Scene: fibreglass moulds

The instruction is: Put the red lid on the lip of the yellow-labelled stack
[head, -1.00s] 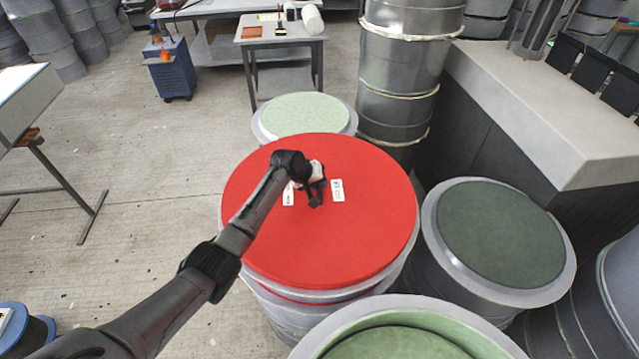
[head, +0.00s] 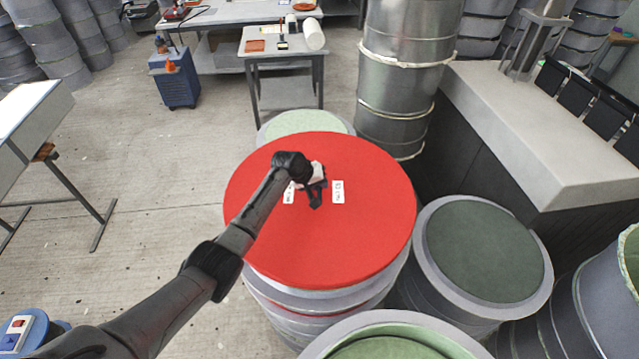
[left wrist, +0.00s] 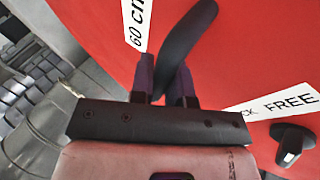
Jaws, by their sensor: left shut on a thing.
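The red lid (head: 285,240) is a wide disc with white labels, seen from above in the head view. It also fills most of the left wrist view (left wrist: 85,20). My left gripper (head: 316,188) is over its middle, shut on a dark curved handle (left wrist: 187,35) of the lid. Directly below the lid in the picture is a grey round stack (head: 300,312) with a narrow red band; the lid hides its top. I cannot make out the gap between them. No yellow label is readable on any stack. My right gripper is not in view.
Green-topped stacks stand close by: one behind (head: 300,122), one at right (head: 485,255) and one in front (head: 395,350). A tall metal drum stack (head: 405,70) and a pale-topped counter (head: 530,130) are behind right. Floor at left is open around a blue cart (head: 177,85).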

